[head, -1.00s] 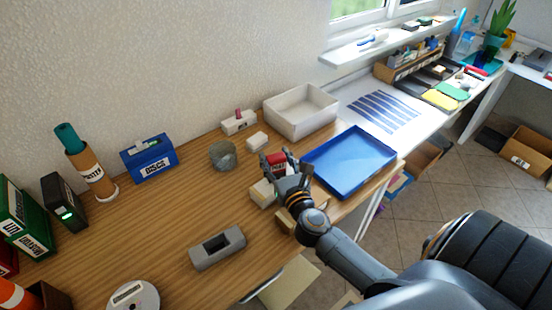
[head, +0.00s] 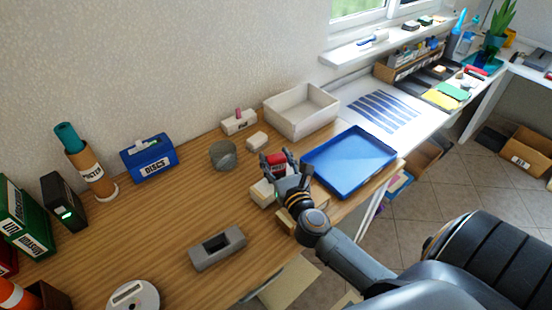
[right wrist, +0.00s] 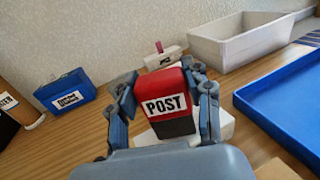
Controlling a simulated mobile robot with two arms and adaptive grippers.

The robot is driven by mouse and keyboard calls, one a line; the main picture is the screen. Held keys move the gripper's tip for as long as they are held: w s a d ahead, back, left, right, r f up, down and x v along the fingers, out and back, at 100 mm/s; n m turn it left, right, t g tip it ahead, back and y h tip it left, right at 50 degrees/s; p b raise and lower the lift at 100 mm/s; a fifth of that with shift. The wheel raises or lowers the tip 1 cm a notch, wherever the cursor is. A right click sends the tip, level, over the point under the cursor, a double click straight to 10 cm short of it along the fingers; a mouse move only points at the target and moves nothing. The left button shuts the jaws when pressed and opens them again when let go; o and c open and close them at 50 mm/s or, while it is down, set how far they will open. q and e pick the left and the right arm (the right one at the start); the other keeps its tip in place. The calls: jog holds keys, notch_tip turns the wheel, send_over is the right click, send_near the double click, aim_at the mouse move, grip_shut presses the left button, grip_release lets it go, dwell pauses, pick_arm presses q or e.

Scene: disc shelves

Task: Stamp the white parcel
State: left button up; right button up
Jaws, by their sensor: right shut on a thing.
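My right gripper (head: 282,165) is shut on a red stamp (right wrist: 168,88) with a white POST label and a dark lower part. The stamp also shows between the fingers in the head view (head: 277,158). It is held upright over the white parcel (head: 262,191), a flat white box on the wooden table. The parcel shows behind and below the stamp in the right wrist view (right wrist: 226,124). The stamp's underside is hidden, so I cannot tell whether it touches the parcel. My left gripper is not in view.
A blue tray (head: 345,178) lies close right of the gripper, with a white bin (head: 302,128) behind. A small white block (head: 257,141), a grey round cup (head: 223,155) and a grey holder (head: 217,248) stand nearby. The table's middle left is clear.

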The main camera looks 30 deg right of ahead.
jog(key=shift+f+b, duration=0.3)
jog(key=shift+f, duration=0.1)
dwell(0.7)
notch_tip(320, 180, up, 7)
jog(key=p, duration=0.7)
jog(key=shift+r+p, duration=0.1)
jog(key=shift+p, duration=0.25)
dwell(0.5)
